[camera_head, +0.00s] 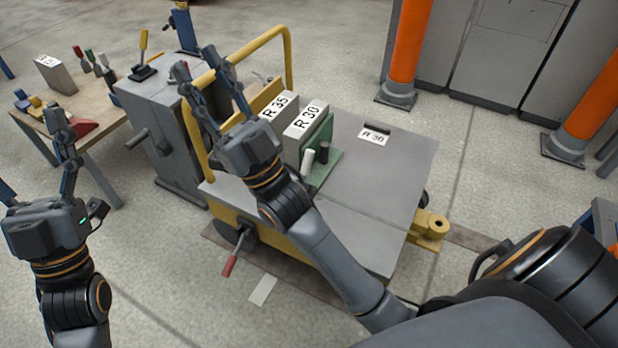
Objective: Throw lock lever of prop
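A lever with a yellow handle (143,42) stands upright on a small dark base on top of the grey machine block. Another lever with a red grip (231,263) hangs from the yellow front side of the cart. I cannot tell which of them is the prop's lock lever. My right gripper (196,62) is open and empty, its fingers spread over the left end of the cart by the yellow rail, apart from both levers in the picture. My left gripper (32,150) is open and empty at the left, in front of the wooden table.
The grey machine (165,120) and a wooden table (98,118) stand left. Orange posts (409,40) stand right.

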